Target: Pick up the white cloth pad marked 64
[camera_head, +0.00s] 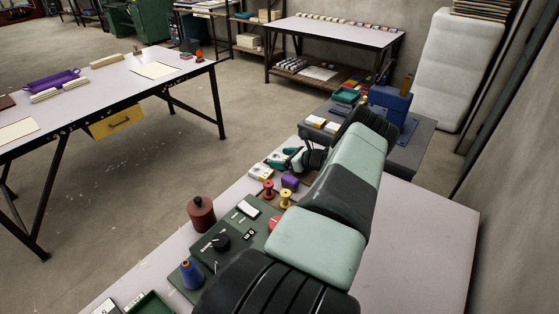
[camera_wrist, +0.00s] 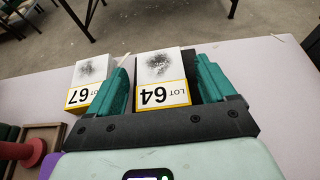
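The white cloth pad marked 64 (camera_wrist: 162,68) is a white block with a dark speckled patch and a yellow-edged label reading LOT 64, upside down in the wrist view. My gripper (camera_wrist: 166,60) has its two teal fingers on either side of this pad. A narrow dark gap shows between the pad and the right finger; the left finger is close to the pad's other side, and contact there is unclear. In the head view my gripper (camera_head: 287,159) is low over the table among small white blocks, too small there to read.
A similar pad marked 67 (camera_wrist: 88,83) stands just beyond the left finger. A red spool (camera_wrist: 28,150) is at lower left. In the head view a yellow spool (camera_head: 285,198), a purple block (camera_head: 290,181) and a dark red jar (camera_head: 201,214) stand nearby. The tabletop (camera_head: 430,235) right of my arm is clear.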

